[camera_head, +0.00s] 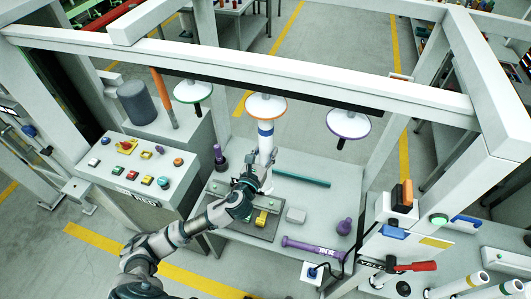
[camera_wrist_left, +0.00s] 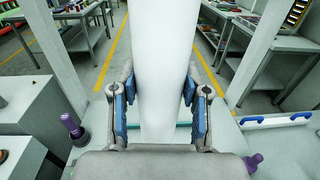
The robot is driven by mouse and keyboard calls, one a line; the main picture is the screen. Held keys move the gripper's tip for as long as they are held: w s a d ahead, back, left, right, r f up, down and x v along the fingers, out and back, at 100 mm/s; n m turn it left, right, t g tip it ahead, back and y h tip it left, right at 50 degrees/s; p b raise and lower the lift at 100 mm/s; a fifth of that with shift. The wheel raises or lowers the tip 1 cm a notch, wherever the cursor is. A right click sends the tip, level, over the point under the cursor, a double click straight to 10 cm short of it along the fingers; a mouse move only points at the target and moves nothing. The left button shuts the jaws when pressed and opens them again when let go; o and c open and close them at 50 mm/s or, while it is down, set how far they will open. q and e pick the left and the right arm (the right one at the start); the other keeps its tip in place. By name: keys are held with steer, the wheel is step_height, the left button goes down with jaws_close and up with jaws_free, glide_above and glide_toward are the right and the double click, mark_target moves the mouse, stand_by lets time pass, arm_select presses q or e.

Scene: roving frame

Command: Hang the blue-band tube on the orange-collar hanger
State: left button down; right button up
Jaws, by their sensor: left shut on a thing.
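The blue-band tube (camera_head: 266,142) is white and stands upright, its blue band near the top. My left gripper (camera_head: 262,184) is shut on its lower part, above the grey workbench. In the left wrist view the white tube (camera_wrist_left: 162,60) fills the middle between the blue finger pads of my left gripper (camera_wrist_left: 160,98). The orange-collar hanger (camera_head: 266,107), a white disc with an orange rim, hangs from the overhead beam directly above the tube in the picture. The tube's top meets the disc's underside in this view; I cannot tell whether they touch. My right gripper is out of view.
A green-rimmed hanger (camera_head: 194,91) hangs to the left and a purple-rimmed one (camera_head: 341,124) to the right, below the white beam (camera_head: 250,72). A button console (camera_head: 140,165) stands at left. Purple tool (camera_head: 312,247) and green bar (camera_head: 302,179) lie on the bench.

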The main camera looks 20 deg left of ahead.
arm_select(q)
steer(key=shift+r, duration=0.5)
jaws_free()
steer(key=shift+f, duration=0.1)
stand_by(0.4)
steer(key=shift+s+a, duration=0.25)
steer(key=shift+s, duration=1.75)
steer(key=shift+s+a, duration=0.2)
steer(key=shift+s, duration=1.8)
